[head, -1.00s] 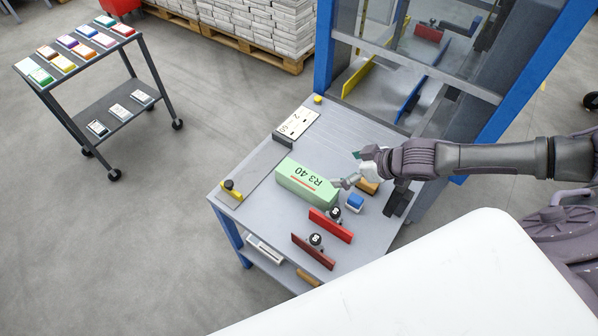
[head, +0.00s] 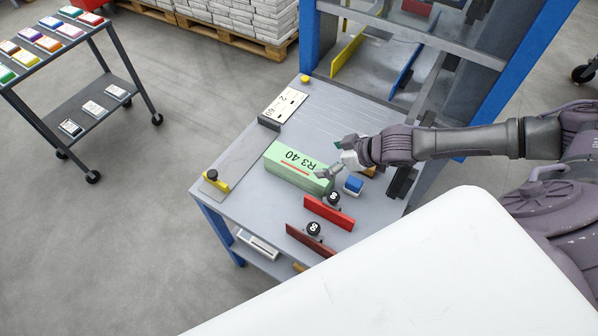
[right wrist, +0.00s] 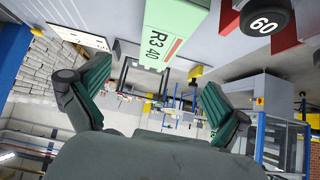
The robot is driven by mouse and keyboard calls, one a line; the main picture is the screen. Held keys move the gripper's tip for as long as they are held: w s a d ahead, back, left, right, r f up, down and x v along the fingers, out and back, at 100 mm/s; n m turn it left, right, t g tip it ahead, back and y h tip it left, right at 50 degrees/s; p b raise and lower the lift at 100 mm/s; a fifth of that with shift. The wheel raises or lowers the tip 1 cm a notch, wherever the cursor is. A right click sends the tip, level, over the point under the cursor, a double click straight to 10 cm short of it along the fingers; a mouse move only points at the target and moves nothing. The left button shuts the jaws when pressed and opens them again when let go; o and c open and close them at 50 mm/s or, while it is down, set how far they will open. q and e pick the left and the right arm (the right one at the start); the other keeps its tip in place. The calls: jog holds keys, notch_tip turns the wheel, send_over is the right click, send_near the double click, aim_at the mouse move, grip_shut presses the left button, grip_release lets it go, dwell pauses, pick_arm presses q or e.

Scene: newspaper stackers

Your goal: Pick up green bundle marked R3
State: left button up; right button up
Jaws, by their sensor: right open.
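The green bundle (head: 290,165), marked R3 40, lies on the grey worktable (head: 240,195). My right gripper (head: 334,160) is open and empty at the bundle's right end; the head view does not show clearly whether it touches. In the right wrist view the green bundle (right wrist: 172,30) shows at the top, beyond the spread fingers of my right gripper (right wrist: 152,90) and not between them. My left gripper is not in view.
A blue-framed machine (head: 490,80) stands behind the table. A cart (head: 75,105) stands at far left.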

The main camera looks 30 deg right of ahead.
aim_at(299, 162)
jog(key=x, duration=0.7)
jog(key=shift+w+a+p, duration=0.1)
jog(key=shift+a+p, duration=0.05)
jog(key=shift+p, duration=0.2)
jog(key=shift+w+a+f, duration=0.2)
jog(key=shift+w+f, duration=0.05)
jog(key=shift+f, duration=0.05)
jog(key=p+x, duration=0.1)
jog(key=x, duration=0.3)
jog(key=shift+w+f, duration=0.2)
jog(key=shift+f, duration=0.05)
jog(key=c, duration=1.8)
jog(key=shift+w+r, duration=0.1)
jog(key=shift+r, duration=0.05)
jog(key=shift+c, duration=0.5)
